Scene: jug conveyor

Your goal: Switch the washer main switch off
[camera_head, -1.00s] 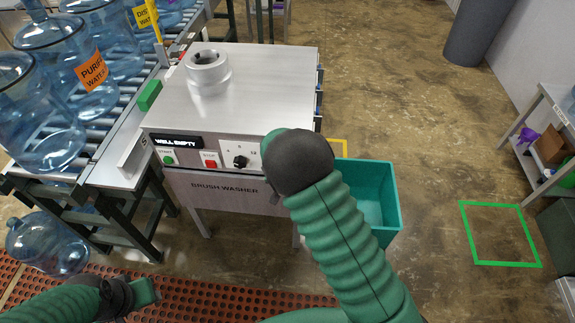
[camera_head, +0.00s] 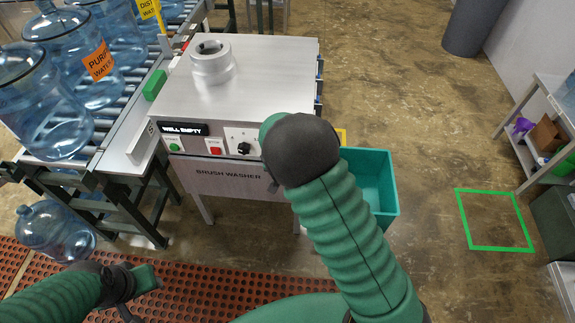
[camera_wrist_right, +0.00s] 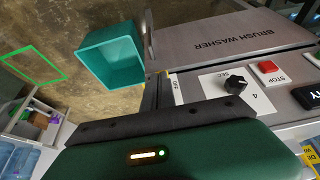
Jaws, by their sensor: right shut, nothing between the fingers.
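The brush washer (camera_head: 255,75) is a grey metal box with a front control panel carrying a green start button (camera_head: 174,147), a red stop button (camera_head: 215,148) and a black knob (camera_head: 244,148). The knob also shows in the right wrist view (camera_wrist_right: 236,83). My right gripper (camera_head: 270,170) is shut and empty at the panel's right end; my dark wrist hides most of it. No main switch can be made out; that end of the panel is covered. A pale strip with small lettering (camera_wrist_right: 175,88) shows there. My left gripper (camera_head: 146,279) hangs low, away from the washer; its jaws are unclear.
A teal bin (camera_head: 372,185) stands on the floor right of the washer. A roller conveyor (camera_head: 125,100) with several blue water jugs (camera_head: 100,45) runs along the left. Floor at the right, around a green square outline (camera_head: 493,247), is open.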

